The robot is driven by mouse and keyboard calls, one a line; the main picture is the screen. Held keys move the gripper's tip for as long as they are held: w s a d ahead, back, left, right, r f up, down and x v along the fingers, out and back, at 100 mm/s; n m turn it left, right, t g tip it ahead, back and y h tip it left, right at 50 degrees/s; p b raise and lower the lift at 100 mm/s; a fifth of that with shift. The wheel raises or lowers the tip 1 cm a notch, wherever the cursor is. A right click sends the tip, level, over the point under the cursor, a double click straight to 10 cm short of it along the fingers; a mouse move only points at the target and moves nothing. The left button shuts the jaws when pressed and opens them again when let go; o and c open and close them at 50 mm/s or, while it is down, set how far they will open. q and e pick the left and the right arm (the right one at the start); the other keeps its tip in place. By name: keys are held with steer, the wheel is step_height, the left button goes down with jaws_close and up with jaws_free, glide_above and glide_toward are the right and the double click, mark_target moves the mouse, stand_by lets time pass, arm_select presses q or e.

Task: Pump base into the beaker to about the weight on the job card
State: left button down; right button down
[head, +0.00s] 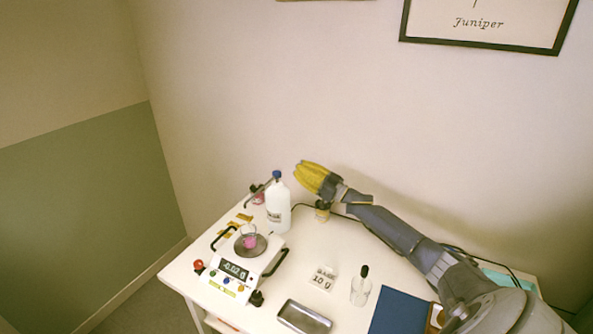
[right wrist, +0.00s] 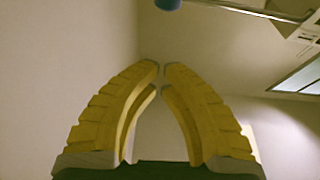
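The white pump bottle (head: 277,212) stands upright at the table's back, with a blue pump head (head: 277,175) and a spout reaching left. The glass beaker (head: 249,238), showing pink low inside, sits on the scale's (head: 228,286) round pan. The display (head: 234,270) seems to read -0.02 g. The job card (head: 323,279) reads 10 g. My right gripper (head: 302,168) is beside the pump head, to its right and apart from it. Its yellow fingertips nearly meet, with nothing between them, in the right wrist view (right wrist: 161,70). The blue pump head (right wrist: 168,4) shows there at the top edge. My left gripper is not visible.
A dropper bottle (head: 361,287), a metal tray (head: 304,317) and a blue mat (head: 400,314) are at the front right. A small brown jar (head: 322,211) stands under my right gripper. Black handles flank the scale. The table's middle is mostly clear.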

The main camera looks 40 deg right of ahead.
steer(key=w+a, duration=0.1)
steer(key=w, duration=0.1)
steer(key=w+a, duration=0.1)
steer(key=w, duration=0.2)
steer(key=w+a, duration=0.1)
steer(key=w, duration=0.1)
steer(key=shift+w+a+r, duration=0.1)
steer(key=shift+w+a, duration=0.05)
steer(key=shift+a, duration=0.05)
steer(key=shift+f, duration=0.7)
